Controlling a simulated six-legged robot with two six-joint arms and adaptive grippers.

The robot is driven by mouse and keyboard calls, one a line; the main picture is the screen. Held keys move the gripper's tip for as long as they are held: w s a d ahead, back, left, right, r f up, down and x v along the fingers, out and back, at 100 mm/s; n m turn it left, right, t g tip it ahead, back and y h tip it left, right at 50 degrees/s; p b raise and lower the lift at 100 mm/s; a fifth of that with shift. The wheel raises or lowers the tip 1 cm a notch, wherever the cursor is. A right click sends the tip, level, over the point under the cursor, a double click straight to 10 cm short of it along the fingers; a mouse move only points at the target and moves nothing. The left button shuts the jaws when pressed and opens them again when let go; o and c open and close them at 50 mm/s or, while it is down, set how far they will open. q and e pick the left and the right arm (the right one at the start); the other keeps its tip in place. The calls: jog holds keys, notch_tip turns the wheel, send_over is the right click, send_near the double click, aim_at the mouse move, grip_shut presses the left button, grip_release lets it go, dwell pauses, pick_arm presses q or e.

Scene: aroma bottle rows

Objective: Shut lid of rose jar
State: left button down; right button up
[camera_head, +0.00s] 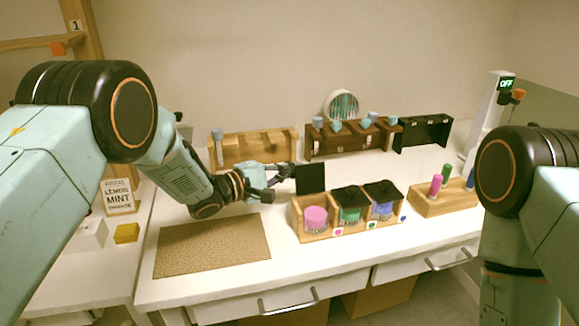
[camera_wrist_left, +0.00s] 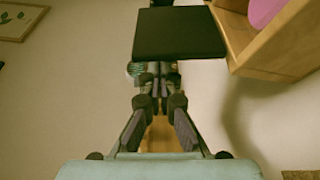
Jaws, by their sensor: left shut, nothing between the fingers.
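The pink jar (camera_head: 316,219), which I take as the rose jar, sits in the left compartment of a wooden holder (camera_head: 345,229). Its square black lid (camera_head: 310,178) stands open, upright behind the jar. My left gripper (camera_head: 288,179) is shut and empty, just left of the lid in the head view. In the left wrist view the lid (camera_wrist_left: 180,33) lies just beyond the shut left fingertips (camera_wrist_left: 157,78); I cannot tell if they touch. A pink part of the jar (camera_wrist_left: 264,12) shows at the top right there. My right gripper is out of view.
Green (camera_head: 350,213) and blue (camera_head: 381,208) jars beside it have shut black lids. A wooden block (camera_head: 440,201) with colored pegs stands right. Bottle racks (camera_head: 262,149) line the back. A tan mat (camera_head: 212,246) lies front left, with nothing on it.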

pick_arm(q)
jog(key=shift+s+d+r, duration=0.1)
jog(key=shift+s, duration=0.05)
jog(key=shift+m, duration=0.3)
dwell(0.3)
